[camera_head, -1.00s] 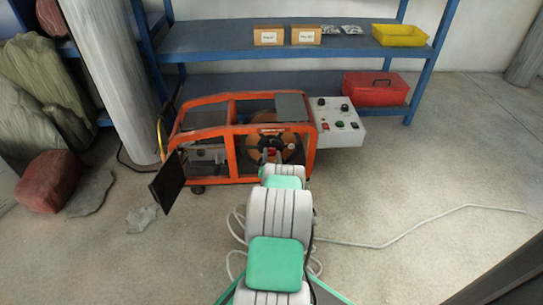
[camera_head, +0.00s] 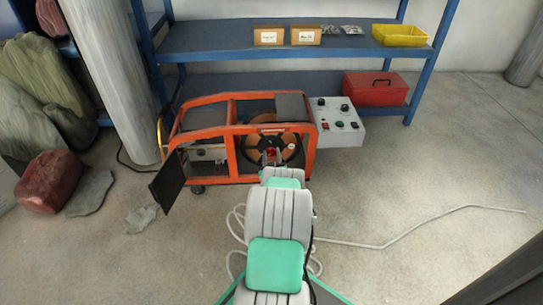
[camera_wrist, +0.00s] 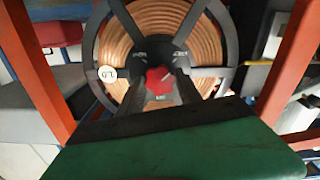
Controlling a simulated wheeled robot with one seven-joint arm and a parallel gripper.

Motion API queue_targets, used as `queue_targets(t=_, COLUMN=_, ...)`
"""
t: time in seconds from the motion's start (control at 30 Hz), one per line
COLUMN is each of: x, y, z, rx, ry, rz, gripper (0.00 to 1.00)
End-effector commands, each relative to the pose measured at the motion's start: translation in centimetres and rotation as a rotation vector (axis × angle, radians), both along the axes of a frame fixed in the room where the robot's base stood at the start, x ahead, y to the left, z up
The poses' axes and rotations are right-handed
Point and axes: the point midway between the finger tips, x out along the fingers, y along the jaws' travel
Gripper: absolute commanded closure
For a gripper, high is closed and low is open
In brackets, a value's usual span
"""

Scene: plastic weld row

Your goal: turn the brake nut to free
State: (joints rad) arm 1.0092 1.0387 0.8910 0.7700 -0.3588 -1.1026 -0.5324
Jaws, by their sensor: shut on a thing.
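The brake nut (camera_wrist: 158,82) is a red star-shaped knob on the dark hub of a reel in the wrist view. It shows as a small red spot in the head view (camera_head: 270,152). My gripper (camera_wrist: 157,88) has its dark fingers at the nut's left and right sides, shut on it. The reel (camera_wrist: 205,40) carries copper-coloured windings behind dark spokes. Small white markings sit on the hub left and right above the nut, too small to read surely. In the head view my arm hides the space below the nut.
The orange frame (camera_head: 228,150) surrounds the reel, with uprights on both sides of my gripper. A grey control box (camera_head: 338,122) joins its right side. A dark flap (camera_head: 167,182) stands out at left. A pale cable (camera_head: 400,236) lies on the floor.

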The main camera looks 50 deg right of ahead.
Motion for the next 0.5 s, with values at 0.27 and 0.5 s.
queue_targets(t=0.27, x=-0.03, y=-0.18, z=0.19, rx=-0.007, ry=0.002, rz=-0.002, gripper=0.99)
queue_targets(t=0.5, x=0.01, y=-0.11, z=0.15, rx=-0.004, ry=0.001, rz=-0.002, gripper=0.45)
